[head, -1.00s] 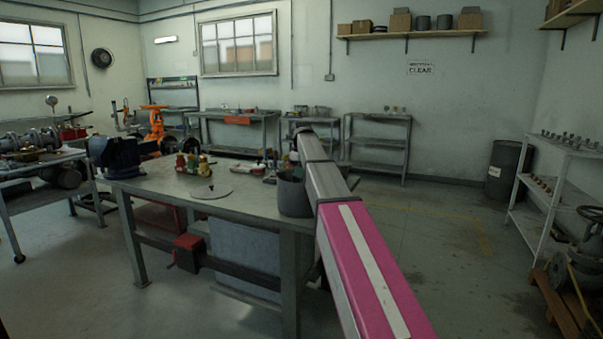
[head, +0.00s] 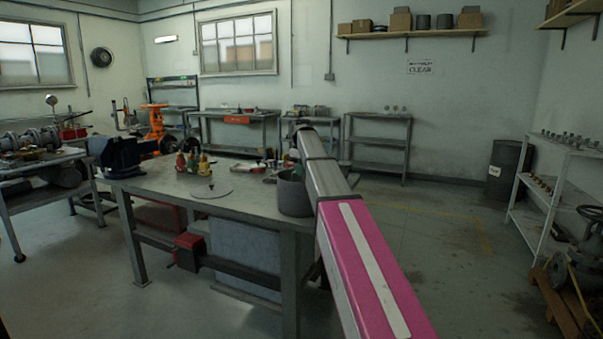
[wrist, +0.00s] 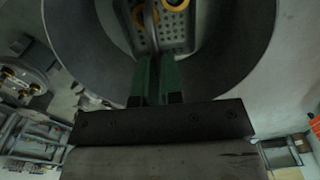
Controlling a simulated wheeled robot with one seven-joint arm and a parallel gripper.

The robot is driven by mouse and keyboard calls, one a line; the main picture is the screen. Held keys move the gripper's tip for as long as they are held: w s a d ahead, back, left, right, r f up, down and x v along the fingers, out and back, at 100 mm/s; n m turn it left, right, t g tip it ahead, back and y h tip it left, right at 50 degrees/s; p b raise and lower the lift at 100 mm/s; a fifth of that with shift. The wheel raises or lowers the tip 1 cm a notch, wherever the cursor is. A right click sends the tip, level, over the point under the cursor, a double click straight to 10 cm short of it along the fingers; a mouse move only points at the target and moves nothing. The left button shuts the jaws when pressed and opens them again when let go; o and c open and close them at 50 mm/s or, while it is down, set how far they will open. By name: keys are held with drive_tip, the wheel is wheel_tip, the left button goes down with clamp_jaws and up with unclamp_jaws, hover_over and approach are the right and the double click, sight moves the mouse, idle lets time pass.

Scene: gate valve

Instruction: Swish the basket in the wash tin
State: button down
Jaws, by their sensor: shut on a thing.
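The wash tin (head: 293,198) is a dark grey round tin at the right front edge of the workbench, partly covered by my arm in the head view. In the wrist view its curved wall (wrist: 237,55) surrounds the basket. The basket (wrist: 176,28) is grey perforated metal with yellow rings in it, and it shows inside the tin's rim. My gripper (wrist: 158,65), with green fingers, is shut on the basket's thin upright handle. Any liquid in the tin cannot be made out.
Small items lie behind the tin. Open floor is to the right, before a white shelf (head: 550,200).

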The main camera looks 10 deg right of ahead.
drive_tip(key=shift+f, duration=0.7)
drive_tip(key=shift+r, duration=0.8)
wheel_tip(320, 180, up, 13)
drive_tip(key=shift+r, duration=0.15)
idle(2.8)
idle(3.0)
